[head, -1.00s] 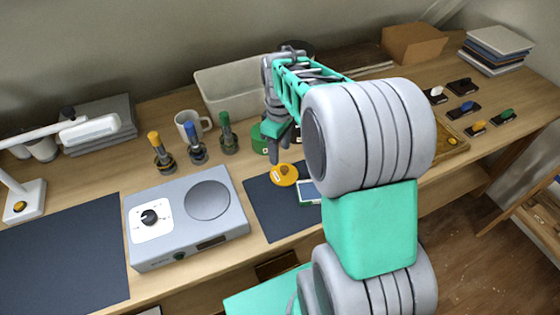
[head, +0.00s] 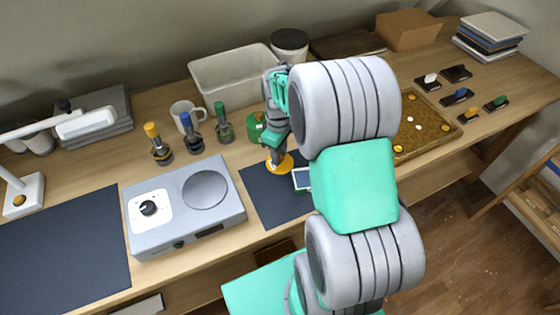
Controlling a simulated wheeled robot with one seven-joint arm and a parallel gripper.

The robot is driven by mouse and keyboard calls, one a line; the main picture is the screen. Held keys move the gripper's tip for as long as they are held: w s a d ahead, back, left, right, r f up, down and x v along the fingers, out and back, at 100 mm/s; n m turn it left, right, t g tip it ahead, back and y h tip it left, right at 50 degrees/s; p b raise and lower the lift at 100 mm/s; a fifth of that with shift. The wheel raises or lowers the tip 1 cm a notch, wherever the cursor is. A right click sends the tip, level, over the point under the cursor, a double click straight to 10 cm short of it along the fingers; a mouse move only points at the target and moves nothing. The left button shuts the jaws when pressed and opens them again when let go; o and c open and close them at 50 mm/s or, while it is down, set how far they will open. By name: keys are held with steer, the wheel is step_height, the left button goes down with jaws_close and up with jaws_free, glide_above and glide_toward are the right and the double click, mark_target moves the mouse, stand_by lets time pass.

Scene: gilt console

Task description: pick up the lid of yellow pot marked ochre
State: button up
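A round yellow-orange pot or lid (head: 286,165) lies on the dark mat in front of the green pot. I cannot read its mark, and I cannot tell the lid from the pot. My gripper (head: 276,158) points down over it, and its fingertips overlap its upper middle in the head view. The fingers hide the knob area, so I cannot tell whether they touch it or are closed on it.
A green pot (head: 255,124) stands just behind-left of the gripper. A grey device (head: 185,215) is on the left, and a small white-framed item (head: 300,180) lies right on the mat. A white bin (head: 225,75) and a gold tray (head: 450,132) are farther off.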

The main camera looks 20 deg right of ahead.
jaws_close()
steer(key=shift+r, duration=0.1)
